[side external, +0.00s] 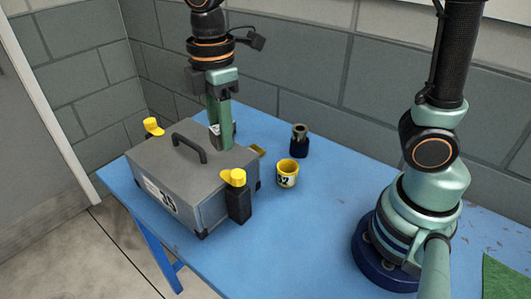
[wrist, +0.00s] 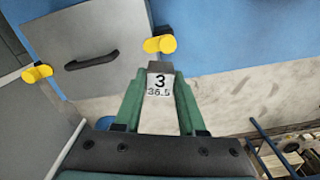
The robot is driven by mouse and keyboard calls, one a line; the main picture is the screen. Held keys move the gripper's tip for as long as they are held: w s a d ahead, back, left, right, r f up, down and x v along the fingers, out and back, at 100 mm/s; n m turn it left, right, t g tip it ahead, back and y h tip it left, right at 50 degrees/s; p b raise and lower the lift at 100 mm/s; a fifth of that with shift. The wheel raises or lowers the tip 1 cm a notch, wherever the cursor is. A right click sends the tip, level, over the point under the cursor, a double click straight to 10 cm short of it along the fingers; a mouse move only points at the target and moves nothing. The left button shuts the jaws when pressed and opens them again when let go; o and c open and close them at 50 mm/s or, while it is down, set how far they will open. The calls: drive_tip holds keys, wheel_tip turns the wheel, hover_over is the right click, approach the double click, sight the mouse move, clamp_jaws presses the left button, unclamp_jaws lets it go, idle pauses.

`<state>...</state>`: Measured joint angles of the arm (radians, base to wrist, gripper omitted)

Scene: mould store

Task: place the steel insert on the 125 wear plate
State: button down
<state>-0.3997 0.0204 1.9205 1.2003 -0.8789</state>
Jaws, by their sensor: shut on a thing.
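My gripper (side external: 222,140) is shut on a small grey block, the steel insert (wrist: 160,67). In the wrist view, its white label reads "3" and "36.5", and it sits between the two green fingers. In the side view the fingers point down behind the handle of a grey case, and only a bit of the insert's pale label (side external: 214,130) shows. I cannot tell from these views how high the insert is. I cannot make out a wear plate marked 125 in either view.
The grey case (side external: 190,165) has a dark handle, yellow-topped latches (side external: 235,178) and a partly hidden number label. A yellow cup (side external: 287,173) and a dark cylindrical holder (side external: 299,141) stand to its right. The blue table (side external: 290,230) is clear in front of the cup.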

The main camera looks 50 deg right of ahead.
drive_tip(key=w+d+m, duration=0.3)
drive_tip(key=w+d, duration=0.2)
drive_tip(key=d, duration=0.5)
drive_tip(key=w+d+m, duration=0.3)
drive_tip(key=w+d, duration=0.3)
drive_tip(key=d, duration=0.3)
drive_tip(key=f, duration=1.9)
drive_tip(key=shift+d+f, duration=0.25)
drive_tip(key=shift+f, duration=0.1)
drive_tip(key=shift+f, duration=0.15)
drive_tip(key=c, duration=0.5)
unclamp_jaws()
